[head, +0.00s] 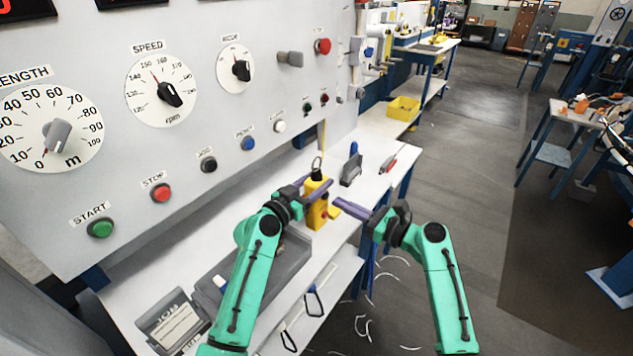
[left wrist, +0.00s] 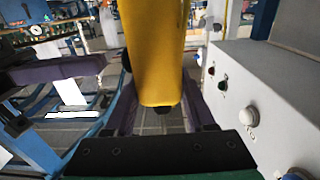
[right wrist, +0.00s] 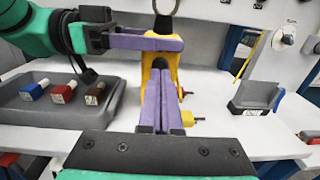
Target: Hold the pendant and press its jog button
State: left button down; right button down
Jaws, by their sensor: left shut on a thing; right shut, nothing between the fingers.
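The yellow pendant (head: 317,212) stands upright above the white bench, its dark top and ring showing. My left gripper (head: 315,187) is shut on its upper part from the left; the pendant fills the middle of the left wrist view (left wrist: 152,50). My right gripper (head: 338,203) is shut and empty, its fingertips close to the pendant's right side. In the right wrist view its fingers (right wrist: 161,95) cover the middle of the pendant (right wrist: 174,62); whether they touch it I cannot tell. Small red parts stick out at the pendant's side. I cannot clearly make out the jog button.
The control panel (head: 200,100) with dials and buttons rises behind the bench. A grey tray (right wrist: 60,112) holding small coloured blocks lies on the bench (head: 345,145). A grey holder (right wrist: 255,93) and a red-handled tool (head: 389,164) sit at the right. Open floor lies beyond.

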jog(key=shift+w+a, duration=0.1)
dwell(0.5)
jog(key=shift+x, duration=1.1)
jog(key=v, duration=0.4)
